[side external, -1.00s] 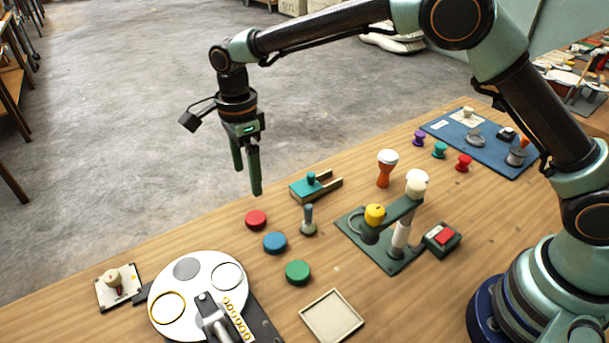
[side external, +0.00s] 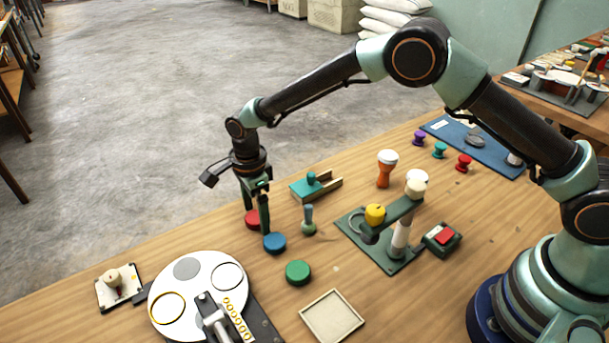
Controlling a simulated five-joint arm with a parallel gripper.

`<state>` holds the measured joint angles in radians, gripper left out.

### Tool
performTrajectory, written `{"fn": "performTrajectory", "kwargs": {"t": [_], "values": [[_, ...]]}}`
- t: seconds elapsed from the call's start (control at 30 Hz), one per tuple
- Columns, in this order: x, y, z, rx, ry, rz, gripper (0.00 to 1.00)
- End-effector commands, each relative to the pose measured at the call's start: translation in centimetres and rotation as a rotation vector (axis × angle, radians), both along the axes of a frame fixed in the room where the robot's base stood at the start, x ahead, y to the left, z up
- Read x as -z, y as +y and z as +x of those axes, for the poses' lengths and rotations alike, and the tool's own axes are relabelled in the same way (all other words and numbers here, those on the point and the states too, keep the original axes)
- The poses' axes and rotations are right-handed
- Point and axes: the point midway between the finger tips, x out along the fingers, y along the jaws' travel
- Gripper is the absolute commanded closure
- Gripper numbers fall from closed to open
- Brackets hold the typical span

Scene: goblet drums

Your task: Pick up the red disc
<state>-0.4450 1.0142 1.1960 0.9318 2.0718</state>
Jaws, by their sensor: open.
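The red disc (side external: 252,219) lies on the wooden table, left of and behind the blue disc (side external: 275,243). My gripper (side external: 257,220) points down at the red disc, its fingers apart and low over it. One finger crosses in front of the disc's right part and hides some of it. I cannot tell whether the fingers touch the disc or stand on both sides of it. A green disc (side external: 298,272) lies further forward on the right.
A small grey-green peg (side external: 308,221) stands close to the right of my gripper. A teal-and-wood block (side external: 314,186) lies behind it. A white round plate (side external: 195,318) is at front left, and a square tray (side external: 332,317) at front. A green stand (side external: 385,246) is to the right.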

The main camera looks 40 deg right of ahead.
Motion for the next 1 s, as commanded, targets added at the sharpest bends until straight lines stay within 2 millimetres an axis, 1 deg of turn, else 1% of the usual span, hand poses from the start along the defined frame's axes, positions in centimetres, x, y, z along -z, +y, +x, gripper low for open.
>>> {"fn": "performTrajectory", "kwargs": {"t": [0.2, 0.23, 0.27, 0.3, 0.37, 0.4, 0.43, 0.47, 0.77, 0.87, 1.0], "values": [[0.1, 0.0, 0.0, 0.000, -0.001, 0.000, 0.09], [0.1, 0.0, 0.0, 0.000, -0.001, 0.000, 0.17], [0.1, 0.0, 0.0, 0.000, -0.001, 0.000, 0.28], [0.1, 0.0, 0.0, 0.000, -0.001, 0.000, 0.43], [0.1, 0.0, 0.0, 0.000, -0.001, 0.000, 0.66], [0.1, 0.0, 0.0, 0.000, -0.001, 0.000, 0.82], [0.1, 0.0, 0.0, 0.000, -0.001, 0.000, 0.93], [0.1, 0.0, 0.0, 0.000, -0.001, 0.000, 0.97], [-0.2, 0.0, 0.0, 0.000, -0.001, 0.001, 0.97], [-0.7, 0.0, 0.1, 0.000, -0.002, 0.001, 0.97], [-2.4, 0.1, 0.1, 0.000, -0.003, 0.002, 0.97]]}}
